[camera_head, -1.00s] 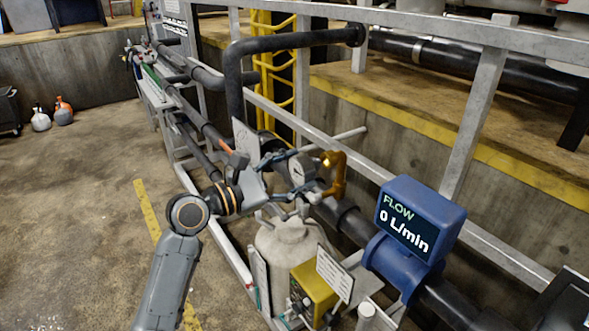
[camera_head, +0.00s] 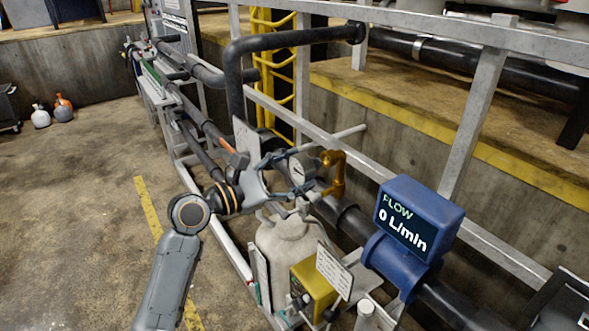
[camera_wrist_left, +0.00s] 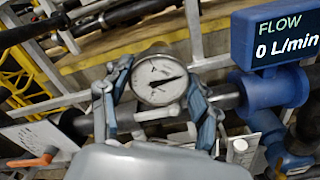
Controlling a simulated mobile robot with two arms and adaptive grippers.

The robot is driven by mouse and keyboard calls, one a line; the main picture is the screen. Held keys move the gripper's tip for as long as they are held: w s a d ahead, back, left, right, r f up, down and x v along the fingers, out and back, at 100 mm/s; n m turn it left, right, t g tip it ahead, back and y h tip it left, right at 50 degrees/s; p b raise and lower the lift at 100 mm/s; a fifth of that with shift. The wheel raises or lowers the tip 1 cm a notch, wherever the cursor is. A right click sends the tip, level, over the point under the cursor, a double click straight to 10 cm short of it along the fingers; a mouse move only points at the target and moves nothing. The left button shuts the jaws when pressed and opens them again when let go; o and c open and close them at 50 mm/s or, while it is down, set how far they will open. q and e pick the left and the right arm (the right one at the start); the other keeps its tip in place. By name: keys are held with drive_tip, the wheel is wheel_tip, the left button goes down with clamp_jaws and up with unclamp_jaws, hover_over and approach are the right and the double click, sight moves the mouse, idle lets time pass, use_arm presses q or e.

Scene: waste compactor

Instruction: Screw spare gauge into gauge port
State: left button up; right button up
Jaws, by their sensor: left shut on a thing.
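The spare gauge (camera_head: 299,171) has a round white dial with a dark needle. My left gripper (camera_head: 286,174) is shut on it. In the left wrist view the gauge (camera_wrist_left: 159,79) sits between the two blue-grey fingers of the gripper (camera_wrist_left: 158,100), dial towards the camera. A brass fitting (camera_head: 337,172), likely the gauge port, stands on the dark pipe just right of the gauge in the head view. The gauge's side touches or nearly touches the fitting in that view; I cannot tell if they are joined. My right gripper is not in view.
A blue flow meter (camera_head: 409,231) reading 0 L/min sits on the pipe to the right. A white tank (camera_head: 284,248) and a yellow box (camera_head: 314,287) stand below the gripper. Metal railing (camera_head: 472,110) runs behind. An orange-handled valve (camera_wrist_left: 32,160) is at left in the wrist view.

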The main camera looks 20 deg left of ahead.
use_arm(q)
drive_tip(key=shift+p+x, duration=0.55)
drive_tip(key=shift+x, duration=0.45)
idle(0.3)
idle(0.6)
drive_tip(key=shift+p, duration=0.45)
idle(0.3)
drive_tip(key=shift+p, duration=0.4)
drive_tip(key=shift+w+d, duration=0.1)
drive_tip(key=shift+w, duration=0.05)
idle(0.4)
